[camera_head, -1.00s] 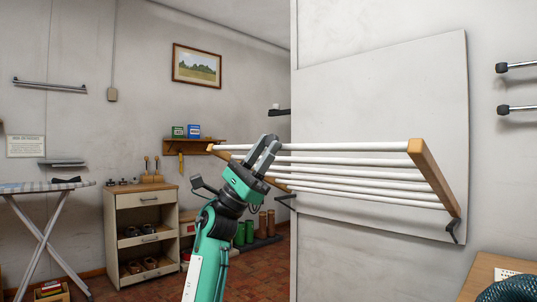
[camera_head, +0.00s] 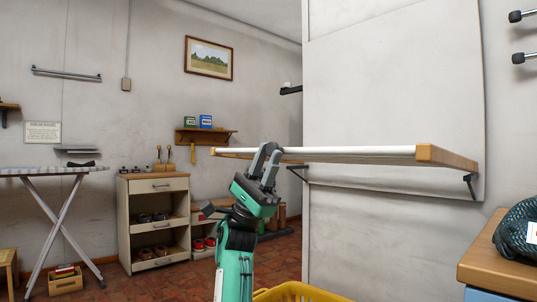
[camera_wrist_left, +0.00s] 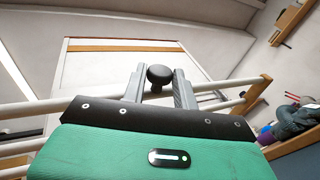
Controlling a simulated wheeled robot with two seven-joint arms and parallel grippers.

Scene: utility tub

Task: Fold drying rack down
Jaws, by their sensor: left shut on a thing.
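The drying rack (camera_head: 355,151) is hinged on the white wall panel, with white rods between wooden side rails. In the head view it sticks out nearly level, seen almost edge-on, so its other rods are hidden behind the front rod. The near wooden rail (camera_head: 446,156) ends by a dark bracket on the panel. In the left wrist view, white rods (camera_wrist_left: 30,108) pass on both sides of my gripper (camera_wrist_left: 160,85). My right gripper is in neither view.
A yellow basket (camera_head: 300,292) stands low at the bottom, below the rack. A wooden-topped cabinet (camera_head: 505,250) with a dark mesh bag (camera_head: 518,230) is at the right. A shoe cabinet (camera_head: 153,220) and ironing board (camera_head: 50,171) stand at the left.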

